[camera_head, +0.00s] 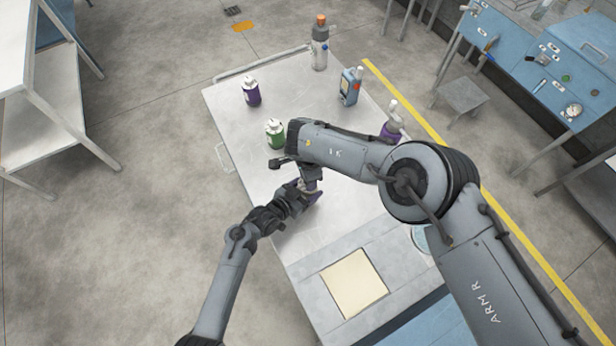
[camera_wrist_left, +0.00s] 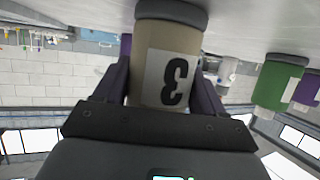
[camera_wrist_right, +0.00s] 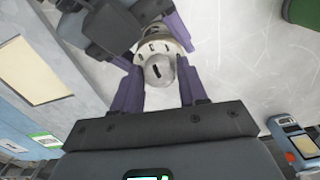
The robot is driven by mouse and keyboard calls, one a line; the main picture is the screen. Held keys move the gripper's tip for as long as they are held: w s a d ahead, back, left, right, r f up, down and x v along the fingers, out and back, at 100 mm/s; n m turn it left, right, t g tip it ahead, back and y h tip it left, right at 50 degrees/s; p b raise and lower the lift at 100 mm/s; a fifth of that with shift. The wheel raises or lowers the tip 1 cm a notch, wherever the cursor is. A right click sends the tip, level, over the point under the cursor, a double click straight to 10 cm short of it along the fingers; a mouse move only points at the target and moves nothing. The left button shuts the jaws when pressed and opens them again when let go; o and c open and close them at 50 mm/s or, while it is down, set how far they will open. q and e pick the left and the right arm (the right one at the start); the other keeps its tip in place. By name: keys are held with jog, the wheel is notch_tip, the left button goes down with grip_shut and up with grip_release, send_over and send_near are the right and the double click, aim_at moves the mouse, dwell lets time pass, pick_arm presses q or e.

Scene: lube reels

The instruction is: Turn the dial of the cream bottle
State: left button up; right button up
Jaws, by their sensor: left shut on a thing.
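The cream bottle (camera_wrist_left: 150,45) stands in the left wrist view with a white label reading 3, upside down there. My left gripper (camera_head: 299,192) is shut around its body, one purple finger on each side. In the right wrist view the bottle's round top carries a pale grey dial (camera_wrist_right: 159,73) with a small dark mark. My right gripper (camera_wrist_right: 160,85) points down over it, open, with its fingers on either side of the dial. A narrow gap seems to show between fingers and dial. In the head view the right arm and grippers hide most of the bottle.
On the table (camera_head: 235,100) stand a green bottle (camera_head: 276,134), a purple bottle (camera_head: 251,92), another purple bottle (camera_head: 391,130), a blue device (camera_head: 350,86) and a grey bottle with an orange cap (camera_head: 320,45). A cream pad (camera_head: 353,283) lies near the front.

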pick_arm(q)
jog(key=shift+f, duration=0.1)
pick_arm(e)
notch_tip(320, 180, up, 12)
dwell(0.8)
pick_arm(q)
jog(key=o, duration=1.3)
jog(key=shift+o, duration=0.2)
